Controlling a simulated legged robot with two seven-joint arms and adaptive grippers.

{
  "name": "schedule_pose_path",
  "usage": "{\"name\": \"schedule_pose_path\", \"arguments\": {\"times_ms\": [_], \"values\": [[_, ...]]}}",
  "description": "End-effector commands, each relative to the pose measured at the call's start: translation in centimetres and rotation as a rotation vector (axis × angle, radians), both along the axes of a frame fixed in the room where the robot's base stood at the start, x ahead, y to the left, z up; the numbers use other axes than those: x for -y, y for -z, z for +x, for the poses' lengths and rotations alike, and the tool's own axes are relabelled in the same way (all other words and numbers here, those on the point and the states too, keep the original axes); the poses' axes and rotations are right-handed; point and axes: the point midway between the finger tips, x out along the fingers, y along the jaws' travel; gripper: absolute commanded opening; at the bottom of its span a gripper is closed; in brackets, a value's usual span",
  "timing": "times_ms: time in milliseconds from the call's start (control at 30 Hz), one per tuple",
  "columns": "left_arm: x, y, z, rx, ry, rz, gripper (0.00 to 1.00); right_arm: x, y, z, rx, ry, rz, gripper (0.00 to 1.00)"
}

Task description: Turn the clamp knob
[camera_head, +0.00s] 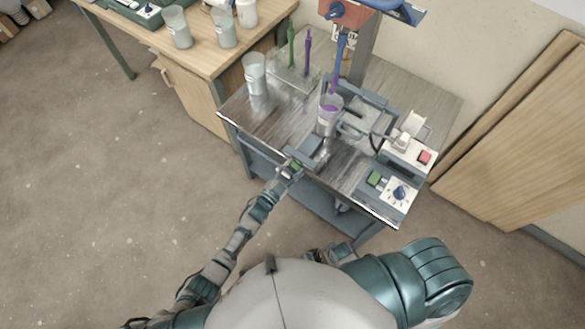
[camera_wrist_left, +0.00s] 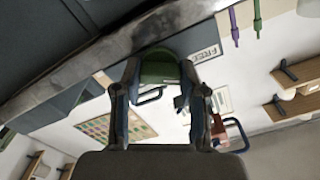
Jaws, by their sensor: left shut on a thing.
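My left gripper (camera_head: 291,168) is at the front edge of the metal table in the head view. In the left wrist view its fingers (camera_wrist_left: 160,80) are shut around a dark green rounded knob (camera_wrist_left: 160,68), apparently the clamp knob. In the head view a small green part shows at the fingertips, beside a grey block on the table edge. A clear bucket with purple glaze (camera_head: 329,115) stands behind it, under the mixer head (camera_head: 350,12). The jaw of the clamp is hard to make out. Part of what seems my right gripper (camera_head: 340,253) shows low, its fingers unclear.
A control box with a blue dial (camera_head: 399,193) and a red switch (camera_head: 424,157) sit at the table's right. Another bucket (camera_head: 255,74) stands at the left, near upright green and purple tools (camera_head: 307,50). A wooden bench (camera_head: 190,55) with cups is behind. Wooden boards (camera_head: 520,130) lean right.

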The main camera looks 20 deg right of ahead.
Motion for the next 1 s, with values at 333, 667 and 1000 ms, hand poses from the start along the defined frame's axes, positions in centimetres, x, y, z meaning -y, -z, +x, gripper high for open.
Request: {"name": "schedule_pose_path", "arguments": {"times_ms": [333, 667, 1000], "values": [[-0.4, 1.0, -0.3, -0.018, -0.004, 0.012, 0.07, 0.0, 0.1, 0.0, -0.001, 0.000, 0.000, 0.00], [-0.1, 0.5, -0.2, -0.011, -0.001, 0.005, 0.67, 0.0, 0.1, 0.0, -0.002, 0.000, 0.000, 0.00], [-2.3, 0.5, -1.9, -0.008, -0.001, 0.006, 0.67, -0.1, 0.1, -0.2, -0.004, -0.001, 0.000, 0.00]]}}
